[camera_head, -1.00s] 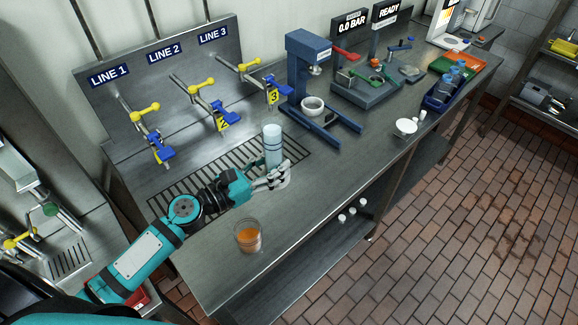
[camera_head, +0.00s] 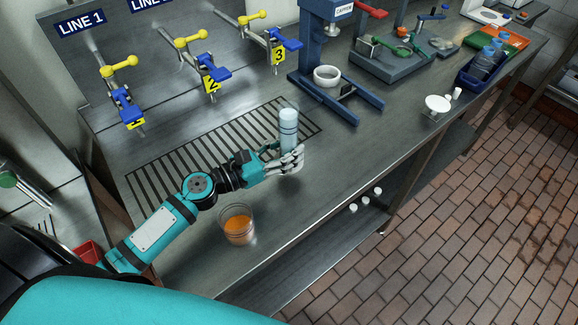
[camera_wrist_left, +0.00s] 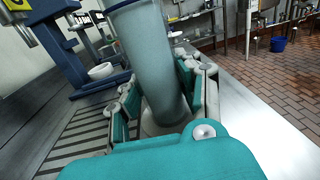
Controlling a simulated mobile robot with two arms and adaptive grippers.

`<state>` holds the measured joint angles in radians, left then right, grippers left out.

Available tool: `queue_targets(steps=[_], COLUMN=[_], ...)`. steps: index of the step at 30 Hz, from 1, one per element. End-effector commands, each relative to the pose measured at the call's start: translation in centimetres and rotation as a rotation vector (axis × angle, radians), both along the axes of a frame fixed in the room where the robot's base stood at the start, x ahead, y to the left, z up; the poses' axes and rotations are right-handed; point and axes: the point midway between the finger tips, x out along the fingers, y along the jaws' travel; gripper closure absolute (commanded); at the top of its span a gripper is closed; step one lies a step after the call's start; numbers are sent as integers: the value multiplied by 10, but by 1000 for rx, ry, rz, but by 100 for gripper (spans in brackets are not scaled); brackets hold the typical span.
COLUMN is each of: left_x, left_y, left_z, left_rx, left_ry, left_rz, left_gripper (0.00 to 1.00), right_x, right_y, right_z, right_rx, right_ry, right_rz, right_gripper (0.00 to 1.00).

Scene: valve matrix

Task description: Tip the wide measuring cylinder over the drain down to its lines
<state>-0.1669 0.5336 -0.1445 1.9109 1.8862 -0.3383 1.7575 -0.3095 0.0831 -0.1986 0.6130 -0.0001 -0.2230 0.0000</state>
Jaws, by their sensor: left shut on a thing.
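The measuring cylinder (camera_head: 288,128) is a tall, pale, clear vessel with dark bands, upright near the right end of the slotted drain (camera_head: 215,150). My left gripper (camera_head: 291,160) is shut around its lower part; in the left wrist view the cylinder (camera_wrist_left: 153,65) stands between the gripper's fingers (camera_wrist_left: 160,115). Its liquid level and its lines cannot be made out clearly. My right gripper is not in view.
A glass of orange liquid (camera_head: 238,226) stands near the bench's front edge, close to my left forearm. Valves with yellow and blue handles (camera_head: 205,60) rise behind the drain. A blue press stand (camera_head: 313,45) with a white bowl (camera_head: 327,76) stands to the right.

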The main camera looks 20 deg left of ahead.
Motion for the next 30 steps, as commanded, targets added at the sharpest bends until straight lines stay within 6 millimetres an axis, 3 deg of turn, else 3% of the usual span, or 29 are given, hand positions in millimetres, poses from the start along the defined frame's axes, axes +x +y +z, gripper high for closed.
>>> queue_targets(steps=[1, 6, 30], left_x=[0, 0, 0], left_y=[0, 0, 0], left_z=[-17, -30, -28], left_rx=[-1, -1, -66], left_ry=[-1, -2, 37], left_rz=[0, 0, 0], left_gripper=[100, 100, 100], right_x=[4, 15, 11], right_y=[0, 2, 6], right_z=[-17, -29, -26], right_rx=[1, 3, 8], right_ry=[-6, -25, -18], right_rz=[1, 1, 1], right_gripper=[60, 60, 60])
